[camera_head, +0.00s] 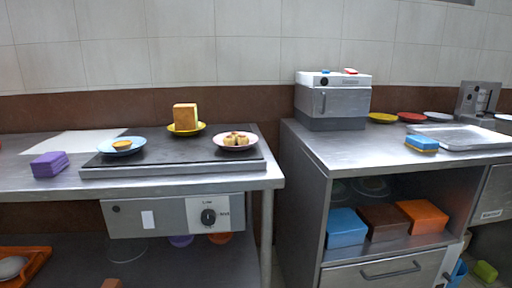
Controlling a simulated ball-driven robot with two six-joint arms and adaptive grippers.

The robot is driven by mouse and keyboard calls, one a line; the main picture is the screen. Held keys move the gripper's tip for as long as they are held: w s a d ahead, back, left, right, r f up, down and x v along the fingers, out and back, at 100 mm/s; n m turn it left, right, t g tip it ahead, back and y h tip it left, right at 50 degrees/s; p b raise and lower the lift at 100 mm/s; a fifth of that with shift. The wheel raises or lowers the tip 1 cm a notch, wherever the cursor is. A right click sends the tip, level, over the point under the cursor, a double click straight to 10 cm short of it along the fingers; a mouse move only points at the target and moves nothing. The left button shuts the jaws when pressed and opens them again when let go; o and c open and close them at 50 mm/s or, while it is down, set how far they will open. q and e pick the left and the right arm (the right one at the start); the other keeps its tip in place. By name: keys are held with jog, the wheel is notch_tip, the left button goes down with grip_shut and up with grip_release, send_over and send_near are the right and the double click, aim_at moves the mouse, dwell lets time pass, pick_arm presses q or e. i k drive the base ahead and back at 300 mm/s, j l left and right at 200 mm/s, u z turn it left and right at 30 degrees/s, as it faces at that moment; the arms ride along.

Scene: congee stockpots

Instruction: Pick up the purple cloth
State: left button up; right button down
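A purple block-shaped item (49,164), which looks like the folded purple cloth, lies on the left metal table (255,178) near its front edge. It sits to the left of the dark griddle plate (185,160), apart from it. Its top and front faces show, and nothing covers it. Neither of my grippers shows in the head view.
On the griddle stand a blue plate (121,146), a pink plate (234,141) and a yellow plate (187,129) with bread (185,116). A white sheet (75,142) lies behind the purple item. The right counter (350,150) holds a metal machine (333,100).

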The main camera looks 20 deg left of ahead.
aim_at(50, 164)
jog(key=u, duration=2)
